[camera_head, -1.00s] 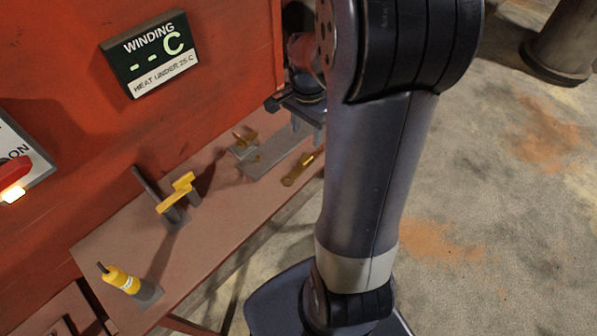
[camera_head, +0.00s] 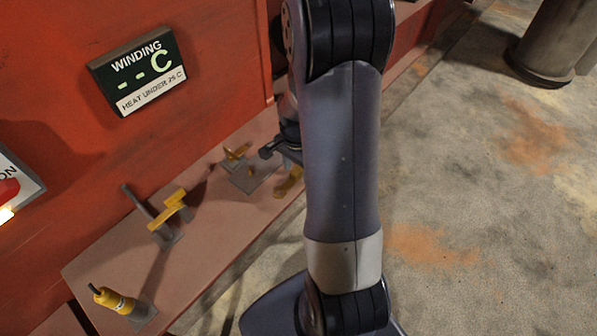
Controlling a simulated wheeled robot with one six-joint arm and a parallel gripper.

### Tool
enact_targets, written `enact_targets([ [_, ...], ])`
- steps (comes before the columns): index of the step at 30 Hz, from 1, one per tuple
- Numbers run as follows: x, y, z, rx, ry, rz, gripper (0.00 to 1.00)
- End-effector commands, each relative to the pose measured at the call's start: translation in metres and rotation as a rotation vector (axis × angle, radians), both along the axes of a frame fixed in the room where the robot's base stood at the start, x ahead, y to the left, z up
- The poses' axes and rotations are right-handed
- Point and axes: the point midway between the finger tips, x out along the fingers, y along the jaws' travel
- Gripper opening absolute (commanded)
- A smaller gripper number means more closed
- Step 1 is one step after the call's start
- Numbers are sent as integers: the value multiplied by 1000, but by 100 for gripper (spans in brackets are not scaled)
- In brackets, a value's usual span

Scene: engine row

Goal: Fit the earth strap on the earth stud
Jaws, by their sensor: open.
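A brass-coloured flat piece, which looks like the earth strap (camera_head: 291,180), lies on the brown shelf beside my arm, partly hidden by it. To its left a grey plate (camera_head: 262,181) carries a small brass post, which may be the earth stud (camera_head: 250,172). A brass bracket-like part (camera_head: 236,153) stands at the plate's back. My gripper (camera_head: 277,154) is low above the shelf, just behind the strap and right of the plate. It is open; my forearm hides much of it, and I cannot tell whether it touches the strap.
A red wall with a winding display (camera_head: 140,72) rises behind. Open floor lies right.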

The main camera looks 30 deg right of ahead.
Motion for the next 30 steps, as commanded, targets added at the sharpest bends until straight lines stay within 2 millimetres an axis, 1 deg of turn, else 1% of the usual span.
enact_targets([
  [6,0,0,0,0,0,0,49],
  [24,0,0,0,0,0,0,0],
  [30,0,0,0,-1,-1,0,0],
])
